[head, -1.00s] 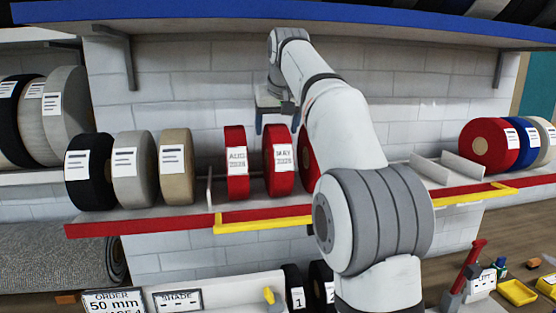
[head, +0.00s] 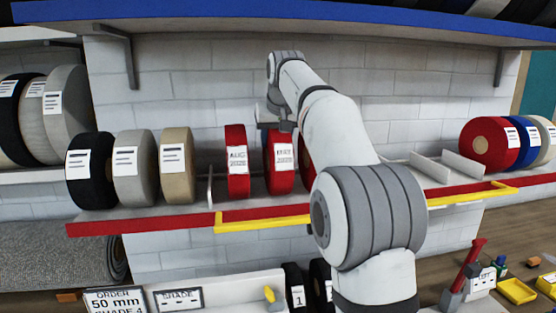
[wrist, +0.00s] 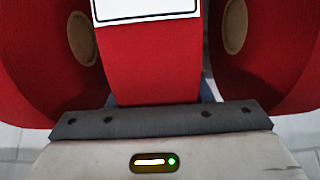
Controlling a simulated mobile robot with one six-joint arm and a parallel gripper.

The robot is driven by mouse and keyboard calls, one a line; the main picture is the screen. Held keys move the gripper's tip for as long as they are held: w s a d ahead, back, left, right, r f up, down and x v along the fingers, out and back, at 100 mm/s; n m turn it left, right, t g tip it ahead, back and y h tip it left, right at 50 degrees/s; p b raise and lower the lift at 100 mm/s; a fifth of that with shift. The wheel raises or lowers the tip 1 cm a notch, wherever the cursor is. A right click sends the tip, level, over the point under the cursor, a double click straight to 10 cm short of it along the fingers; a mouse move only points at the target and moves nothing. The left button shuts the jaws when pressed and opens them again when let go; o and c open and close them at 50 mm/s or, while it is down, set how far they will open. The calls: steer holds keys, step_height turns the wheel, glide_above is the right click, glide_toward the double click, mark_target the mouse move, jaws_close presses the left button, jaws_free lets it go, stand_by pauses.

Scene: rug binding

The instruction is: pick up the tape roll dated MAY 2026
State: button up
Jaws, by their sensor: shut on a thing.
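The red tape roll labelled MAY (head: 280,176) stands upright on the shelf, between the red AUG roll (head: 237,178) on its left and another red roll (head: 307,165) mostly hidden behind my arm. The small year digits are hard to read. My gripper (head: 279,137) reaches down from above and is shut on the MAY roll, with a blue finger showing at its left side. In the wrist view the held roll (wrist: 152,65) fills the middle, its white label cut off at the top; red rolls show on both sides.
A thin divider (head: 210,186) stands left of the AUG roll, then beige, grey and black rolls. A yellow frame (head: 265,226) edges the red-fronted shelf (head: 150,222). A blue-edged shelf (head: 200,17) hangs above.

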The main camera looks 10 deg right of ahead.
jaws_close()
steer(key=shift+r, duration=0.2)
stand_by(0.4)
